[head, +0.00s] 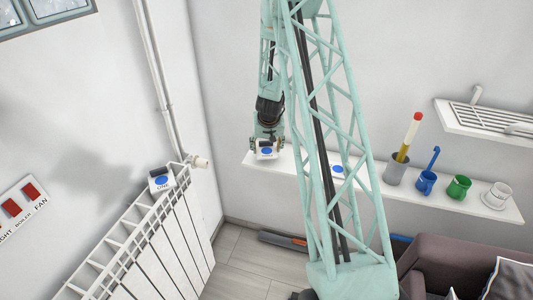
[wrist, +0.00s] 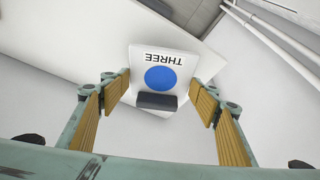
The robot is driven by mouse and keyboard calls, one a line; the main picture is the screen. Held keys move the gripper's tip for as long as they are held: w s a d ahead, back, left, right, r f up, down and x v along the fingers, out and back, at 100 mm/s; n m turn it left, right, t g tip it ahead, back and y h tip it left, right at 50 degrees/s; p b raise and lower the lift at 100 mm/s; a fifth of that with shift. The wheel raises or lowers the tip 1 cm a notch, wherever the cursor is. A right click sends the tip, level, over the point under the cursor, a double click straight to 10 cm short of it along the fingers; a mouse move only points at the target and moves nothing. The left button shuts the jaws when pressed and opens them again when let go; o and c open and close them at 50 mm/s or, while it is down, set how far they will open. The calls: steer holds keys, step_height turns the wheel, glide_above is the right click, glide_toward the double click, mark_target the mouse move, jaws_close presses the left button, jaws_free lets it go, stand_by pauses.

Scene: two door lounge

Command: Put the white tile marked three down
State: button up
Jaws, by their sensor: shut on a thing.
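The white tile marked THREE (wrist: 165,70) has a blue disc and a dark block at its lower edge in the wrist view. My gripper (wrist: 163,92) is shut on it, with a tan-padded finger at each side. In the head view my gripper (head: 267,140) holds the tile (head: 266,154) at the left end of the white wall shelf (head: 428,203). I cannot tell whether the tile touches the shelf or is just above it.
Another white tile with a blue disc (head: 338,171) is on the shelf, partly hidden by my arm. A grey pot (head: 395,170), blue mug (head: 426,181), green mug (head: 459,188) and white cup (head: 497,195) stand to its right. A tile marked ONE (head: 161,180) sits on the radiator (head: 150,245).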

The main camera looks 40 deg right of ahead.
mark_target(267, 151)
steer(key=shift+w, duration=0.1)
steer(key=shift+w+d+p, duration=0.15)
steer(key=shift+p, duration=0.15)
steer(key=shift+w+d+f, duration=0.1)
steer(key=shift+f, duration=0.1)
steer(key=shift+f+b, duration=1.15)
steer(key=shift+f, duration=0.45)
steer(key=shift+f, duration=0.2)
steer(key=o, duration=0.8)
steer(key=shift+o, duration=0.2)
steer(key=shift+r, duration=0.2)
